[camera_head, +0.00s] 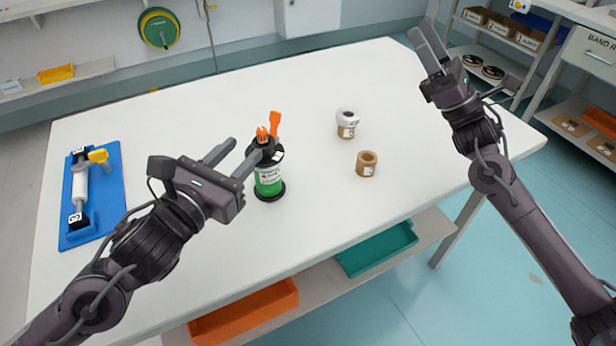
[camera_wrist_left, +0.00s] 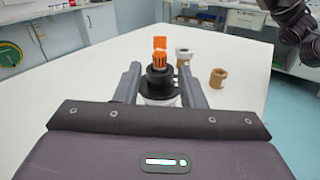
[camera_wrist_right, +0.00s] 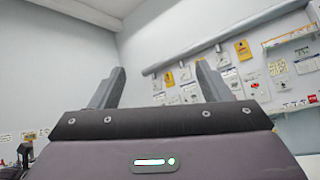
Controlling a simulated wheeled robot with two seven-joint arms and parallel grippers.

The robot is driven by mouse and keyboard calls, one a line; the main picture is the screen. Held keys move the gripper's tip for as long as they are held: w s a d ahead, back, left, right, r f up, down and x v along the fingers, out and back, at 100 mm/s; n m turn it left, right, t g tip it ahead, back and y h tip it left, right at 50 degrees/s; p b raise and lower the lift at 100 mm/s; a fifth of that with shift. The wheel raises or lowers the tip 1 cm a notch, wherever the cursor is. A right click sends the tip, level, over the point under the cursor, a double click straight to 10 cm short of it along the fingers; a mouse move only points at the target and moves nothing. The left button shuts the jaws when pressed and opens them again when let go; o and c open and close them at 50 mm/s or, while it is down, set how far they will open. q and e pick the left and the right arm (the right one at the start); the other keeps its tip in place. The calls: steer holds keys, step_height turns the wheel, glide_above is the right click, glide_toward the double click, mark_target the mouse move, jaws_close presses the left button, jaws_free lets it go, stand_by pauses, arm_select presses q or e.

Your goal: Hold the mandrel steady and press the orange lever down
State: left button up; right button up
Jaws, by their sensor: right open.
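The mandrel (camera_head: 267,182) stands upright near the middle of the white table, with a green labelled body, a black top and base, and an orange tip. Its orange lever (camera_head: 274,122) points up behind the tip; the lever also shows in the left wrist view (camera_wrist_left: 160,42). My left gripper (camera_head: 240,150) is open beside the mandrel's top, on its left in the head view. In the left wrist view the black top appears between the fingers with gaps on both sides. My right gripper (camera_head: 421,30) is open and empty, raised over the table's far right.
A white-topped core (camera_head: 347,124) and a brown core (camera_head: 366,164) stand right of the mandrel. A blue board (camera_head: 110,185) with a white roll and yellow handle lies at the left. Orange (camera_head: 245,312) and teal (camera_head: 377,248) bins sit below the table's front edge.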

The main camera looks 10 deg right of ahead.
steer(key=s+a+r+n+g+y, duration=0.45)
steer(key=a+r+n+g, duration=0.2)
steer(key=a+n, duration=0.2)
steer(key=s+a+r+n+g+y, duration=0.45)
steer(key=a+n+g, duration=0.35)
steer(key=n, duration=0.2)
steer(key=m+t+h, duration=0.3)
steer(key=m+h, duration=0.4)
glide_above(279, 174)
steer(key=s+d, duration=0.1)
steer(key=d, duration=0.3)
step_height(279, 174, down, 18)
steer(key=r, duration=0.1)
steer(key=f+m+h, duration=0.1)
steer(key=f, duration=0.4)
steer(key=f+m+h, duration=0.2)
steer(key=f, duration=0.4)
steer(key=s+f+m+h, duration=0.1)
steer(key=f+m, duration=0.1)
steer(key=f, duration=0.4)
steer(key=shift+d+f+g, duration=0.15)
steer(key=shift+d+g, duration=0.1)
steer(key=x, duration=0.7)
steer(key=shift+w+a+f, duration=0.2)
steer(key=shift+a+f, duration=0.05)
